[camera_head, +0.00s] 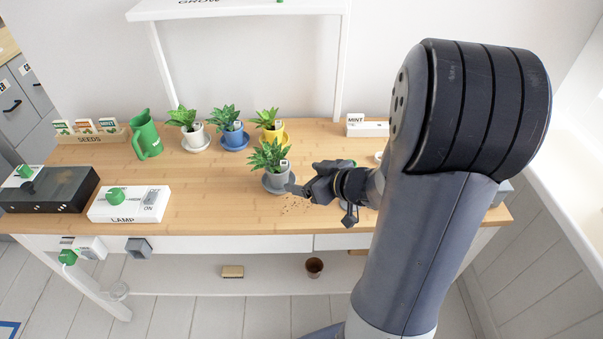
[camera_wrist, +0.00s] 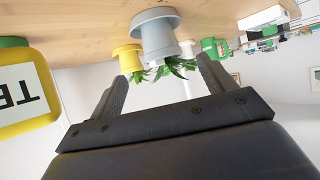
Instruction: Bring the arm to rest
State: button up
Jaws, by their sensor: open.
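My arm reaches over the wooden desk from the right, and my gripper (camera_head: 303,178) is low over the desk top, just right of a grey potted plant (camera_head: 277,180). In the wrist view my gripper (camera_wrist: 162,67) has its fingers apart with nothing held between them. The grey pot (camera_wrist: 155,38) appears upside down there, ahead of the gap between the fingers. I cannot tell whether a finger touches the pot or its saucer. The grey plant stands upright in the head view.
White (camera_head: 195,138), blue (camera_head: 234,138) and yellow (camera_head: 271,133) potted plants stand behind. A green watering can (camera_head: 147,137), lamp box (camera_head: 130,204) and black box (camera_head: 48,192) are left. Brown crumbs (camera_head: 297,205) lie near my gripper. A yellow labelled container (camera_wrist: 25,90) is close in the wrist view.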

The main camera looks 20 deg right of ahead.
aim_at(274, 162)
jog(key=shift+w+f, duration=0.1)
jog(key=b+x, duration=0.3)
jog(key=x, duration=0.8)
jog(key=shift+w+a+f, duration=0.15)
jog(key=shift+w+f, duration=0.05)
jog(key=shift+w, duration=0.05)
jog(key=shift+w+r+p, duration=0.1)
jog(key=shift+r+p, duration=0.65)
jog(key=shift+r, duration=1.25)
